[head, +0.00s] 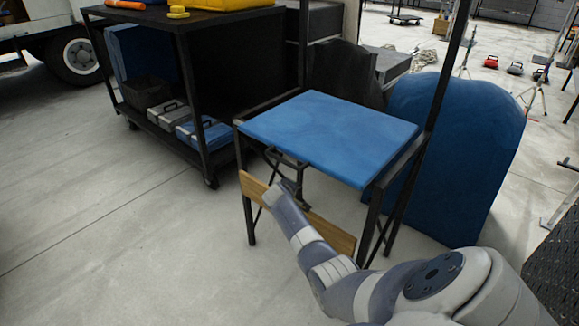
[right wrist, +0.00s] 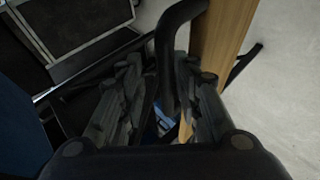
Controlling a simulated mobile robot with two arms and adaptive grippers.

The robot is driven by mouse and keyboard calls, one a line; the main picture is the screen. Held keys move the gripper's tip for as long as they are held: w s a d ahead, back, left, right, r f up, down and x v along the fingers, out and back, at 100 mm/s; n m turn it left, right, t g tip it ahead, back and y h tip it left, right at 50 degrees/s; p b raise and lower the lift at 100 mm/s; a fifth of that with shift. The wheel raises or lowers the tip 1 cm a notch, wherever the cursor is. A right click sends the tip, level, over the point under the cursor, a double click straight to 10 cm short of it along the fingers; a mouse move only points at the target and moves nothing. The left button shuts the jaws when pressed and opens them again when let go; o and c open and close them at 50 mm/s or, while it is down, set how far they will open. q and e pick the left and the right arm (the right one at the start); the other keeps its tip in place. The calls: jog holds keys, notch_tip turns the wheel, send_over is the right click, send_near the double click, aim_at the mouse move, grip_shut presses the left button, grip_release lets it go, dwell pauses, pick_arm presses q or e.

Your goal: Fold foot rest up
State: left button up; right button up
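The foot rest appears to be the wooden board (head: 330,232) on the front of a black-framed seat with a blue top (head: 330,135). The board slants down to the right across the front legs, below the seat. The wooden board (right wrist: 222,35) is beside the bar. Contact is unclear. My left gripper is out of view.
A black shelf cart (head: 195,85) holding grey and blue cases stands left of the seat. A large blue rounded object (head: 465,150) stands to its right. A truck wheel (head: 80,57) is at the far left. The concrete floor at front left is clear.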

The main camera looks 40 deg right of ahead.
jog(key=v, duration=1.2)
jog(key=shift+d, duration=0.2)
